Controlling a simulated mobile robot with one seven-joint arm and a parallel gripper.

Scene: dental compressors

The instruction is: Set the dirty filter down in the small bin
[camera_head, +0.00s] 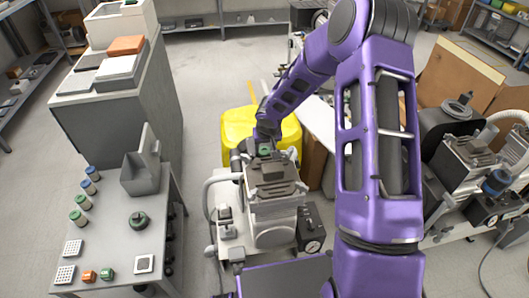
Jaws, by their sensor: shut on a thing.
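My gripper (264,148) is at the end of the purple arm, low in the middle of the view, just above or in front of the dark top of a compressor (272,185). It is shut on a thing. A small dark piece with a green top shows at the gripper, and I cannot tell whether this is the dirty filter. A small grey open-fronted bin (139,178) stands on the grey cart at left, well left of my gripper.
The cart top (112,235) holds several capped jars at its left edge, a dark round part with green (138,220) and small blocks at the front. A yellow container (236,127) stands behind the compressor. A second compressor (470,160) is at right. Floor shows between cart and compressor.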

